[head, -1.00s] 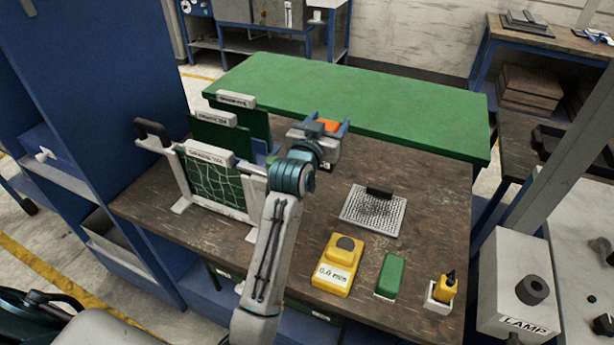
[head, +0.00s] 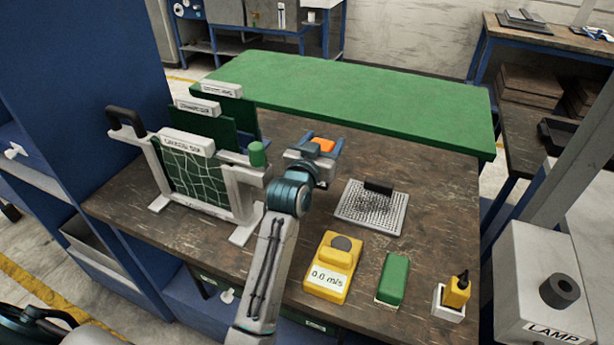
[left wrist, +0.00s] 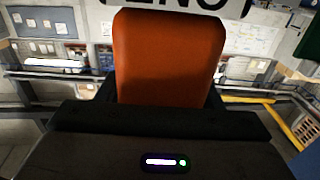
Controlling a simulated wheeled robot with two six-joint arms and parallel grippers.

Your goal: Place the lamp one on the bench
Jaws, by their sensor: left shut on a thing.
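My left gripper (head: 325,145) is shut on an orange block-shaped part (head: 322,145), held above the back middle of the brown bench (head: 265,135). In the left wrist view the orange part (left wrist: 170,55) stands upright between dark jaws. Behind it is a pale surface with large, partly cut-off dark lettering. Whether the orange part belongs to a lamp I cannot tell; the gripper hides what is under it. A white box marked LAMP (head: 548,290), with a black knob, stands at the right edge.
On the bench are a perforated plate (head: 370,213), yellow meter (head: 331,270), green block (head: 393,279) and yellow bottle (head: 455,292). A green-topped table (head: 350,95) lies behind.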

